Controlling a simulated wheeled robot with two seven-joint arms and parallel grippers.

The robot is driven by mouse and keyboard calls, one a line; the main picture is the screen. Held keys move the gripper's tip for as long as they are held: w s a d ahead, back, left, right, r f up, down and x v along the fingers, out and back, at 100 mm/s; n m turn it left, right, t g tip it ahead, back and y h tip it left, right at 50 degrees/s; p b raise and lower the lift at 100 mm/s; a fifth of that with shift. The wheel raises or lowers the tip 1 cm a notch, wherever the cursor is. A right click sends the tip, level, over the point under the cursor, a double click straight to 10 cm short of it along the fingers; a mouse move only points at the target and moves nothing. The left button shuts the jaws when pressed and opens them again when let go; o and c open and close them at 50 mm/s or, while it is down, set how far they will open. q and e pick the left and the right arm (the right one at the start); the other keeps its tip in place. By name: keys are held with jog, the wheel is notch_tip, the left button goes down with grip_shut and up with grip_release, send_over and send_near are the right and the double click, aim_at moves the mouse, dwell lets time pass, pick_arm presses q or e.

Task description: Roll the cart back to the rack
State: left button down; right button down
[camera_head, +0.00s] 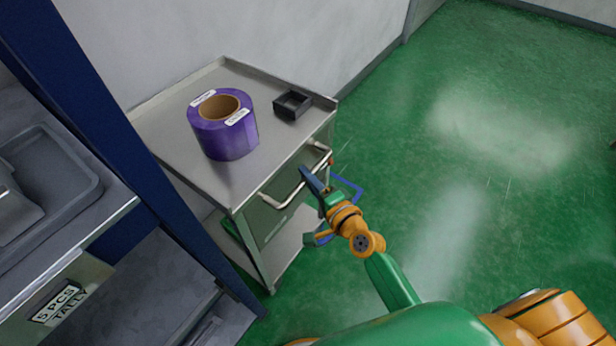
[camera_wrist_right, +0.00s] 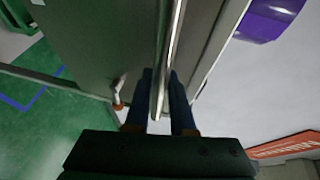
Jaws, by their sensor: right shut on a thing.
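The cart (camera_head: 268,143) is a grey metal trolley with a drawer-like front panel and a lower shelf. It stands against the pale wall, close to the blue-posted rack (camera_head: 107,104) on the left. Its bar handle (camera_head: 288,198) runs along the front edge. My right gripper (camera_head: 313,181) is shut on this handle. In the right wrist view, the dark fingers (camera_wrist_right: 161,100) lie on either side of the handle bar (camera_wrist_right: 167,70). My left gripper is not in view.
A purple tape roll (camera_head: 228,143) and a small black tray (camera_head: 292,105) are on the cart top. The rack holds a grey bin (camera_head: 60,165) and a label (camera_head: 58,303) reading "5 PCS TALLY". Green floor (camera_head: 500,220) is open to the right.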

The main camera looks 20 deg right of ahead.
jog(key=shift+s+a+f, duration=0.1)
jog(key=shift+a+f, duration=0.05)
jog(key=shift+f, duration=0.05)
jog(key=c, duration=1.1)
grip_release()
jog(key=o, duration=0.3)
jog(key=shift+a, duration=0.1)
jog(key=shift+o, duration=0.2)
jog(key=shift+r, duration=0.15)
jog(key=shift+s, duration=0.35)
jog(key=v, duration=0.6)
jog(key=shift+s, duration=0.2)
jog(key=shift+r, duration=0.1)
